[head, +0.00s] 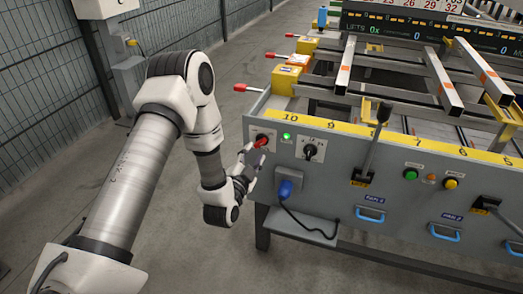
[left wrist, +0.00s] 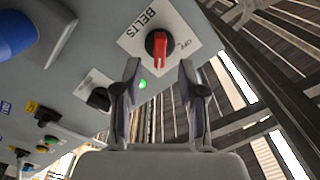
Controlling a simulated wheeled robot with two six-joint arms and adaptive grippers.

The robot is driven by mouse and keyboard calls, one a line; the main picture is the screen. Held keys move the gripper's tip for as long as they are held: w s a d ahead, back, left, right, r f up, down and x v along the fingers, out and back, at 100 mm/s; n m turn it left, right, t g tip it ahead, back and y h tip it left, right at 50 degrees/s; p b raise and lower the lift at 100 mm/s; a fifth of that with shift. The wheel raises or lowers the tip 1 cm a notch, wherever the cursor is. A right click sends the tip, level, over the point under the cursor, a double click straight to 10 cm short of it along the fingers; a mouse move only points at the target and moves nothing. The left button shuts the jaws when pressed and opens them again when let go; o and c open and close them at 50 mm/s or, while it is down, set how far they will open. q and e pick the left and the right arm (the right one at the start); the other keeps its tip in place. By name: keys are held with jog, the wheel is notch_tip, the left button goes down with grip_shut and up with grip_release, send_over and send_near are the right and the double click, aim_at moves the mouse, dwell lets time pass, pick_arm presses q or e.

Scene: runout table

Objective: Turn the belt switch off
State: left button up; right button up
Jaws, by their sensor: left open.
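The belt switch is a red rotary knob (head: 261,141) on a white plate at the left end of the grey panel. In the left wrist view the red knob (left wrist: 159,47) sits on a black round base, on a plate marked BELTS, with OFF printed beside it. My left gripper (head: 249,158) is at the panel's left end, close to the knob. In the left wrist view its two fingers (left wrist: 158,70) are apart, with the knob in line with the gap. I cannot tell if they touch it. My right gripper is out of view.
A lit green lamp (head: 286,136) and a black rotary switch (head: 310,151) are right of the knob. A blue plug (head: 285,188) juts out below. A black-handled lever (head: 376,135) stands further right. Open floor lies to the left, before a mesh fence (head: 50,75).

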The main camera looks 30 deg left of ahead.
aim_at(259, 146)
pick_arm(q)
jog(key=x, duration=0.5)
grip_shut()
jog(key=shift+f, duration=0.1)
jog(key=n, duration=0.4)
jog(key=shift+n+b, duration=0.3)
jog(key=shift+b, duration=0.1)
jog(key=n+b, duration=0.1)
jog(key=n, duration=0.3)
jog(key=shift+f+n, duration=0.1)
jog(key=shift+n, duration=0.2)
jog(key=n+b, duration=0.1)
jog(key=n, duration=0.3)
jog(key=shift+n, duration=0.3)
jog(key=shift+n+b, duration=1)
jog(key=shift+n, duration=1.1)
